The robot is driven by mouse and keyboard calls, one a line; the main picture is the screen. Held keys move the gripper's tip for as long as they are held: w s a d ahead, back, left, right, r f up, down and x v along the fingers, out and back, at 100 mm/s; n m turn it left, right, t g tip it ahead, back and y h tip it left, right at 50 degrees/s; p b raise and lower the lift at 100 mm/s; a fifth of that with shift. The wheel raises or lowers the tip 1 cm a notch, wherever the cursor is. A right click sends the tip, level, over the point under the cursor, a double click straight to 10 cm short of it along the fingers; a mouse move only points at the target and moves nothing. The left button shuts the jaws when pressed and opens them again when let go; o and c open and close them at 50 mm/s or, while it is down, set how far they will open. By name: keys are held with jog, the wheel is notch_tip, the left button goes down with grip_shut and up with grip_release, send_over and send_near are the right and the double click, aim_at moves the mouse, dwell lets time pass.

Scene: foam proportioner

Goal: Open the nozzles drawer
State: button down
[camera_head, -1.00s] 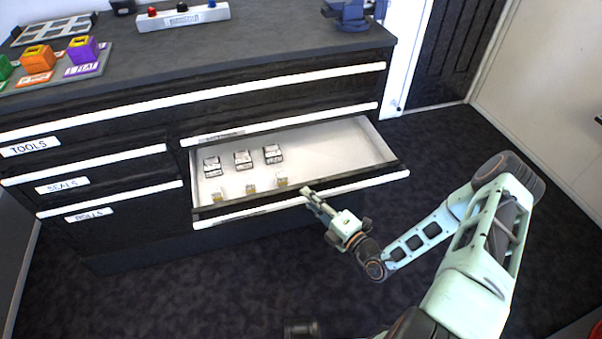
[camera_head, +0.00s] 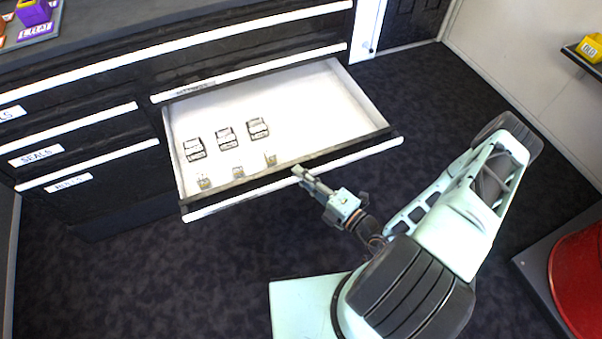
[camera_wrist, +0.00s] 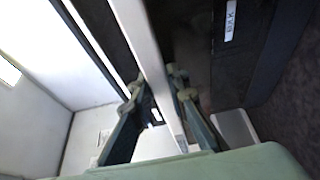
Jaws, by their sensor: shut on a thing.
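The lower right drawer (camera_head: 290,115) of the dark cabinet stands open, its white interior in plain view. No readable name shows on its front in the head view. Its front carries a long white handle strip (camera_head: 230,203). My gripper (camera_head: 299,171) is at the drawer's front edge, a little right of its middle. In the wrist view my gripper's two fingers (camera_wrist: 158,98) lie on either side of the white handle strip (camera_wrist: 142,45), shut on it.
Several small items, including a dark-and-white block (camera_head: 226,138), sit inside the drawer on the left. Closed drawers, one labelled SEALS (camera_head: 43,154), are to the left. A red round object (camera_head: 580,280) stands at lower right. Dark floor (camera_head: 140,270) in front is clear.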

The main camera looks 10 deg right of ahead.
jog(key=c, duration=1.8)
grip_release()
jog(key=shift+c, duration=0.2)
jog(key=shift+r, duration=0.1)
